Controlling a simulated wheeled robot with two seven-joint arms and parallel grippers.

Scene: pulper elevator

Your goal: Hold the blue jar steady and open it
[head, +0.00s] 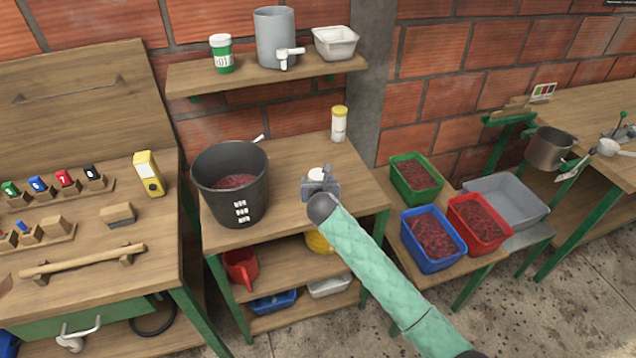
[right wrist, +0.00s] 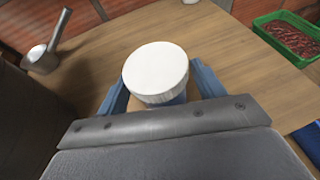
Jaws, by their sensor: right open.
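A jar with a round white lid (right wrist: 157,70) stands on the middle wooden table. A little blue body shows under the lid in the right wrist view; the rest is hidden by my gripper. The lid also shows small in the head view (head: 316,173). My right gripper (head: 320,184) is open at the jar, with one finger on each side of it just below the lid. I cannot tell whether the fingers touch the jar. My left gripper is not in view.
A large dark pot (head: 233,205) of red fruit stands left of the jar. A metal ladle (right wrist: 42,60) lies behind it. A yellow-capped shaker (head: 339,125) stands at the back. Green (head: 417,195), blue (head: 433,264) and red (head: 502,236) crates of fruit stand right, lower down.

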